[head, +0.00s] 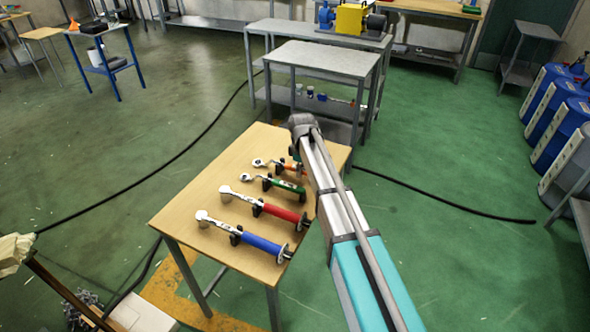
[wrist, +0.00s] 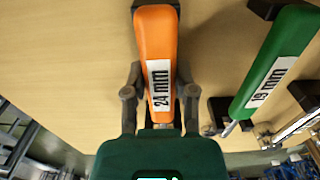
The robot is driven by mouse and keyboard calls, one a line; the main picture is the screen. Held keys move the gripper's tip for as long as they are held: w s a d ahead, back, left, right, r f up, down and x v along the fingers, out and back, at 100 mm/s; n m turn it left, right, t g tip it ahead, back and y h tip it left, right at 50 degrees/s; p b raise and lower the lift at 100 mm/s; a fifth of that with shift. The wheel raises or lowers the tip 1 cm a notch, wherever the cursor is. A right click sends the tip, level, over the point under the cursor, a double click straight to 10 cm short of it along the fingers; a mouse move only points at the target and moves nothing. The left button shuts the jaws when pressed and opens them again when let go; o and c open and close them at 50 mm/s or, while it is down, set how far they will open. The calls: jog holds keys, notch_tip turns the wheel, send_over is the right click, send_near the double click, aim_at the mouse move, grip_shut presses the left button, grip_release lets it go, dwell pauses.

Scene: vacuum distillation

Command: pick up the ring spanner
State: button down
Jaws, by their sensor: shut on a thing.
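A tool with a silver head and an orange handle, which I take as the ring spanner (head: 259,162), is at the far side of the wooden table in the head view. In the wrist view the spanner's orange handle (wrist: 154,35) carries a "24 mm" label. My gripper (wrist: 160,78) has one finger on each side of this handle and is shut on it. A black support shows at the handle's top end, and I cannot tell whether the handle rests on it. In the head view my arm hides the gripper and part of the handle.
A green-handled tool (head: 286,185), marked 19 mm in the wrist view (wrist: 275,62), lies close beside the orange one. Red-handled (head: 277,211) and blue-handled (head: 262,243) tools rest on black supports nearer on the wooden table (head: 190,247). A grey table (head: 325,58) stands behind.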

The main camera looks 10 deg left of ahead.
jog(key=shift+r, duration=0.2)
notch_tip(320, 180, up, 2)
jog(key=p, duration=0.2)
jog(key=shift+p, duration=0.3)
jog(key=s+r+p, duration=1)
jog(key=s, duration=0.4)
jog(key=shift+a+r, duration=0.3)
jog(key=shift+a, duration=0.1)
